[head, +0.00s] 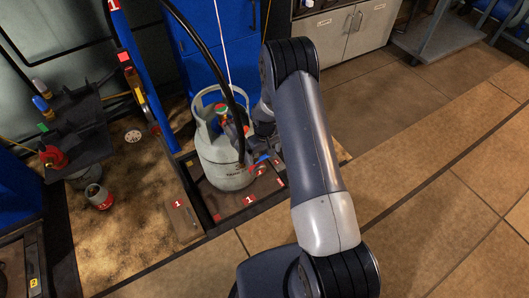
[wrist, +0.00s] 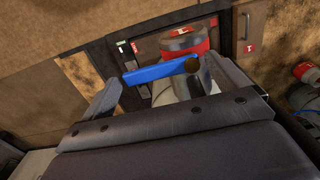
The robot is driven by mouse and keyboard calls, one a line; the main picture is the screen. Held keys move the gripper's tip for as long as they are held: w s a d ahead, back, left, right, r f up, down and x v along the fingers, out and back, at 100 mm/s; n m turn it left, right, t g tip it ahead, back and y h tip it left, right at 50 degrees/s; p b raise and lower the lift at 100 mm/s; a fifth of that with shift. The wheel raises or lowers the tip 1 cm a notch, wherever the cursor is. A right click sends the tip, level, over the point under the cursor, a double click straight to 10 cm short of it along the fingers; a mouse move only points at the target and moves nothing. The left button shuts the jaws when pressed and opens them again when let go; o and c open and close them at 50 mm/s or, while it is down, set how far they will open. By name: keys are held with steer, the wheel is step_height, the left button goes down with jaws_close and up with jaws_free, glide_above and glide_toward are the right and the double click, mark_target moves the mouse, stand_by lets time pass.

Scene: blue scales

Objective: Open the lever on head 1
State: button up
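A blue lever (wrist: 152,71) lies crosswise between the fingers of my gripper (wrist: 166,76) in the wrist view. The fingers are wide apart with a gap to the lever's left end; whether the right finger touches its other end is unclear. A red, grey-topped fitting (wrist: 186,42) is just beyond the lever. In the head view, a small blue piece (head: 262,158), likely this lever, shows beside the grey gas cylinder (head: 222,165). My arm hides part of this area, and the gripper is hard to make out there.
The cylinder stands on a low framed platform marked with red "1" tags (head: 249,199). A black hose (head: 200,50) arches down to it. Blue cabinets (head: 215,30) stand behind. Valves and a red fitting (head: 98,195) are at left. Tiled floor (head: 430,190) is free at right.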

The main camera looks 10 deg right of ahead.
steer(key=c, duration=1.1)
steer(key=shift+c, duration=0.2)
steer(key=m+b, duration=0.1)
steer(key=m, duration=0.1)
steer(key=s+m+b, duration=0.1)
steer(key=m+b, duration=0.1)
steer(key=shift+s+f+m, duration=0.1)
steer(key=shift+s+m, duration=0.1)
steer(key=shift+m, duration=0.1)
steer(key=m+b, duration=0.1)
steer(key=m, duration=0.1)
steer(key=s+m+b, duration=0.1)
steer(key=m, duration=0.1)
steer(key=shift+s+a, duration=0.15)
steer(key=m, duration=0.1)
steer(key=m+b, duration=0.1)
steer(key=m, duration=0.1)
steer(key=s+a+m, duration=0.1)
steer(key=m, duration=0.1)
steer(key=shift+b, duration=0.4)
steer(key=shift+s+a+r+m+b, duration=0.15)
steer(key=shift+a+m+b, duration=0.1)
steer(key=shift+m, duration=0.85)
steer(key=shift+s+a+r+m+b, duration=0.15)
steer(key=shift+a+m+b, duration=0.1)
steer(key=shift+m, duration=0.85)
steer(key=shift+f, duration=0.1)
steer(key=o, duration=1.3)
